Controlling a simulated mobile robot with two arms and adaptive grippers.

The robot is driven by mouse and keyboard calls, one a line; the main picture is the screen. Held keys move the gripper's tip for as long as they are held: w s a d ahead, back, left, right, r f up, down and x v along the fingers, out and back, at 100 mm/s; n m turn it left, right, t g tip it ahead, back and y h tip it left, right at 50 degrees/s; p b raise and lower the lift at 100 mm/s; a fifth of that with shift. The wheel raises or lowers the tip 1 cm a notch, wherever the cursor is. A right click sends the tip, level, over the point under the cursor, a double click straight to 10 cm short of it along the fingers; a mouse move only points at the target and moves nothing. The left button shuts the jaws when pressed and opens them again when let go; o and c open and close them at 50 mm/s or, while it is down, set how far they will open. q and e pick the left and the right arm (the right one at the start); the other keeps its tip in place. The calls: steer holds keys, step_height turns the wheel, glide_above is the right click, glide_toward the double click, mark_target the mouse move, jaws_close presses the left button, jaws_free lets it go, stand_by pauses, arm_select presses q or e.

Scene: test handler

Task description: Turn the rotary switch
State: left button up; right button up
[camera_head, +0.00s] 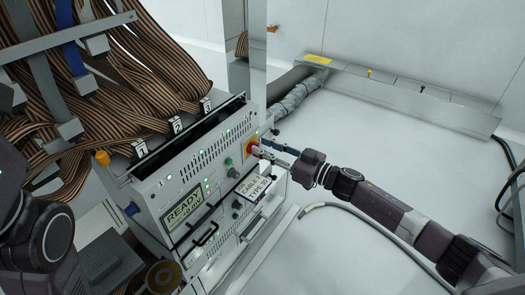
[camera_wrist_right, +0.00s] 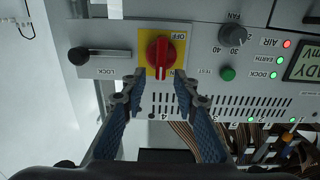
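The red rotary switch (camera_wrist_right: 161,55) sits on a yellow plate on the panel of the test handler. In the right wrist view its grip stands roughly upright in the picture, and the word OFF reads upside down beside it. My right gripper (camera_wrist_right: 156,88) is open. Its two blue-grey fingers lie on either side of the switch's lower end, with visible gaps; I cannot tell how far short of it they are in depth. In the head view my right gripper (camera_head: 268,152) is at the panel's right end, partly covering the switch. My left gripper is out of view.
Near the switch are a LOCK slider (camera_wrist_right: 98,56), a green TEST button (camera_wrist_right: 228,74) and a FAN knob (camera_wrist_right: 232,35). The READY display (camera_head: 184,205) is further left on the panel. A CABLE TYPE label (camera_head: 254,186) hangs below. Ribbon cables (camera_head: 150,70) crowd the top.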

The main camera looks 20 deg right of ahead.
steer(key=shift+w+a, duration=0.3)
steer(key=shift+w, duration=0.1)
jaws_close()
